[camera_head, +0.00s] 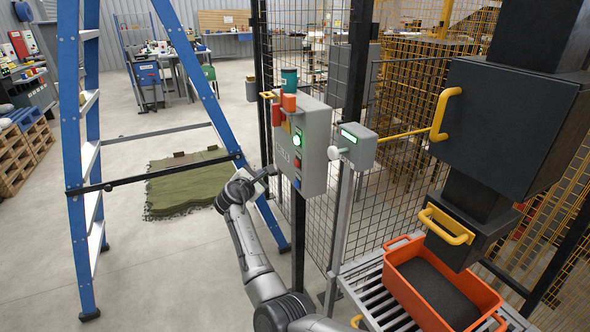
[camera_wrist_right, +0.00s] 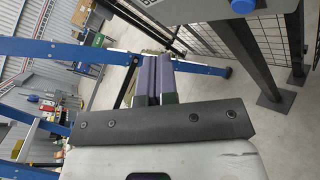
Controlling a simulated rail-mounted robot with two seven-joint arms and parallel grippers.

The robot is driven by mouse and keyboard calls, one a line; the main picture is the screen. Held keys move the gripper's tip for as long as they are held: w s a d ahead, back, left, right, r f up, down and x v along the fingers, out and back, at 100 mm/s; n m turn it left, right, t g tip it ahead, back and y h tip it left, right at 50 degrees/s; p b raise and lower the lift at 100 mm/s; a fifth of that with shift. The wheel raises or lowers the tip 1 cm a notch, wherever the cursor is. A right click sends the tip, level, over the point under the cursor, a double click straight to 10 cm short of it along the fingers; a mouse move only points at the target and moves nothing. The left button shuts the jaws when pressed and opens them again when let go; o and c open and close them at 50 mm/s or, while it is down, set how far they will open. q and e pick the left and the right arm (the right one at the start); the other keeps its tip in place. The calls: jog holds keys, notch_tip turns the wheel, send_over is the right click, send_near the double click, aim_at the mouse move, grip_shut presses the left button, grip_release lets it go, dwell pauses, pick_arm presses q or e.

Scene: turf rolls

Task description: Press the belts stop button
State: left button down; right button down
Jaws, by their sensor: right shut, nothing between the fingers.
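A grey control box (camera_head: 317,150) is fixed to a dark fence post in the middle of the head view. Its face has a lit green button (camera_head: 297,140), a red button (camera_head: 297,163) and a blue button (camera_head: 297,183) below. The blue button shows at the top edge of the right wrist view (camera_wrist_right: 243,6). I cannot read which button is labelled belts stop. My right gripper (camera_head: 268,172) is just left of the box face, near the lower buttons, apart from the blue one. In the right wrist view its fingers (camera_wrist_right: 154,78) are shut and empty. My left gripper is not visible.
A blue stepladder (camera_head: 82,150) stands left of my right arm. Green turf (camera_head: 190,180) lies on the floor behind it. A small grey box with a green display (camera_head: 350,138) is right of the control box. An orange crate (camera_head: 405,290) sits on rollers. Mesh fence stands behind.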

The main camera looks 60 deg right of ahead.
aim_at(297, 163)
jog(key=shift+w+r, duration=0.1)
jog(key=shift+r, duration=0.05)
jog(key=s+d+p, duration=0.2)
jog(key=s+d, duration=0.3)
jog(key=d, duration=0.2)
jog(key=shift+s, duration=0.15)
dwell(0.6)
jog(key=shift+d, duration=0.1)
dwell(1.0)
dwell(0.7)
